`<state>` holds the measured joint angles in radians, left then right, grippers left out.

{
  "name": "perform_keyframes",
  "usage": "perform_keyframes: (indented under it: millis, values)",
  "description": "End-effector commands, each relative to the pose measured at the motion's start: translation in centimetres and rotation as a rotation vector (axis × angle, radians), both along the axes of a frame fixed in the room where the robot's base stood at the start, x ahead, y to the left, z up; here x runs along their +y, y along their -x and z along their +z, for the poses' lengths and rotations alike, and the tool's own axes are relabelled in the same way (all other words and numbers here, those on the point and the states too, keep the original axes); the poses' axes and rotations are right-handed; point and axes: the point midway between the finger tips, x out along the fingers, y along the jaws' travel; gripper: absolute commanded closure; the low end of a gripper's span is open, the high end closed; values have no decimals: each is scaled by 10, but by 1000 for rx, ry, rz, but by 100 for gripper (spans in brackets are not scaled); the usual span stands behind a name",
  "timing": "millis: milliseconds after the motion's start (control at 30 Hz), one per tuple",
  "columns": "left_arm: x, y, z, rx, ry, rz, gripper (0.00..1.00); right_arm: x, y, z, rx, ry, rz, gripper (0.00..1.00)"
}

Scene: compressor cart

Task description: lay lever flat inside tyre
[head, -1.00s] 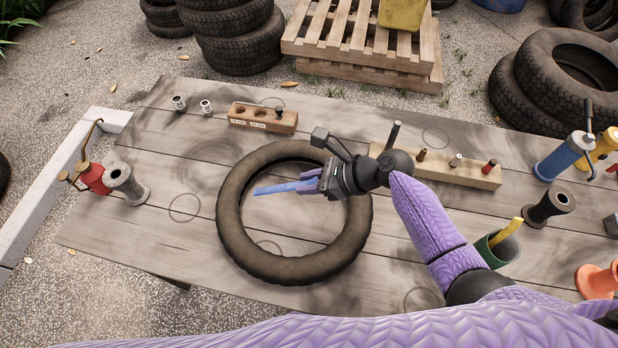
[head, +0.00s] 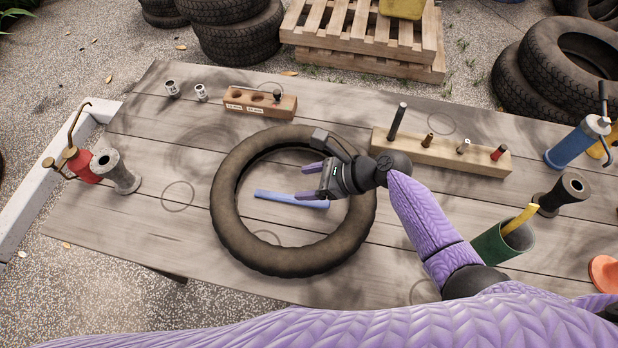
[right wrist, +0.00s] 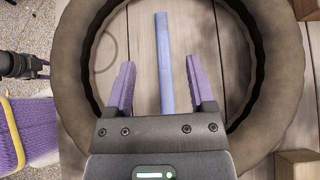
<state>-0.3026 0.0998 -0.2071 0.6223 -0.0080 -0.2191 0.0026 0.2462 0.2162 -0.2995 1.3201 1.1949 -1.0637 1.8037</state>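The blue lever (head: 290,199) lies on the table boards inside the ring of the black tyre (head: 228,216). In the right wrist view the lever (right wrist: 164,62) runs lengthwise between my spread fingers, apart from both, and the tyre (right wrist: 279,75) curves around it. My right gripper (head: 308,182) is open over the tyre's opening, at the lever's right end. It also shows open in the right wrist view (right wrist: 161,85). The lever's near end is partly hidden by the gripper. My left gripper is not seen in the head view.
A wooden block with holes (head: 259,104) and a rack with pegs (head: 450,155) stand behind the tyre. A green cup with a yellow handle (head: 503,243) is at right. A red oil can (head: 79,164) and grey spool (head: 115,172) are at left.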

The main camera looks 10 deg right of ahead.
Motion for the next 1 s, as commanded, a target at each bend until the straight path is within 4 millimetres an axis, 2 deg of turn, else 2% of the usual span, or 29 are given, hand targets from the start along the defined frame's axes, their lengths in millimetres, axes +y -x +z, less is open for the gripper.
perform_keyframes:
  millis: [200,400,600,1000]
  values:
    - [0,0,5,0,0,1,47,-6,2,6,1,1,-1,30]
    - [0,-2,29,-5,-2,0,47,-45,15,38,-1,3,-1,30]
    - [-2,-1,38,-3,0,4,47,-73,24,56,0,1,-1,30]
    - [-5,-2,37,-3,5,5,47,-77,25,57,1,0,1,30]
